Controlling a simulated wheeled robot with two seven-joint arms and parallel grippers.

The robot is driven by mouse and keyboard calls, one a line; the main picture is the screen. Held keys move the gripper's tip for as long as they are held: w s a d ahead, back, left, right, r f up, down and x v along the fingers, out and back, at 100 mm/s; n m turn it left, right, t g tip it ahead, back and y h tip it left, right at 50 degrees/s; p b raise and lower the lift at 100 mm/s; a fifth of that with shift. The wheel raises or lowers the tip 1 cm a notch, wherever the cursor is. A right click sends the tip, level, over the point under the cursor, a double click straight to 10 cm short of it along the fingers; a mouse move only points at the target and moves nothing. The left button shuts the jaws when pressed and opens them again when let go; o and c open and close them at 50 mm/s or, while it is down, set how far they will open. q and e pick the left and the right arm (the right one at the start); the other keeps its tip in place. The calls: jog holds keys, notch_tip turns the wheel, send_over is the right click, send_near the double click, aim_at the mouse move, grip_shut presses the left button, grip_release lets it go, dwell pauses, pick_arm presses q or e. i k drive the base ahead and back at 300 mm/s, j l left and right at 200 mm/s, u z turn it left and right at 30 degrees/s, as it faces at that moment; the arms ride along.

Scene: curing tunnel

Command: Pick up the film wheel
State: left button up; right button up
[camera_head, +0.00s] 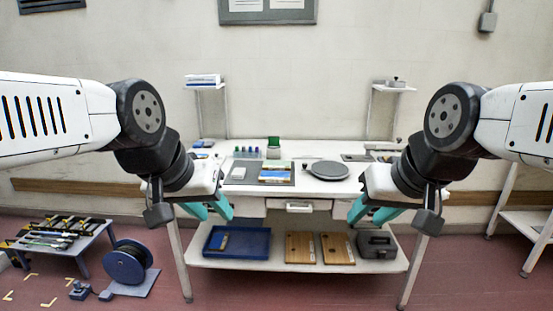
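A dark blue spool-like wheel (128,263) stands upright on a small grey-blue base on the floor at the lower left; it looks like the film wheel. A flat dark grey round disc (327,170) lies on the white workbench, right of the middle. My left gripper (212,212) has teal fingers set apart, open and empty, in front of the bench's left part. My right gripper (368,214) also has its teal fingers apart, empty, in front of the bench's right part. Both are well away from the wheel; the disc is between and behind them.
The white workbench (300,184) holds a dark mat, small bottles and a green-topped box. Its lower shelf holds a blue tray (237,243), wooden boards (299,247) and a grey case (375,245). A low table (62,244) with tools stands at left.

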aim_at(274, 141)
jog(key=i+j+z, duration=0.35)
jog(key=i, duration=0.35)
jog(key=i+j+z, duration=0.35)
jog(key=i, duration=0.35)
jog(key=i+j+z, duration=0.35)
jog(key=i+j, duration=0.25)
jog(key=j, duration=0.15)
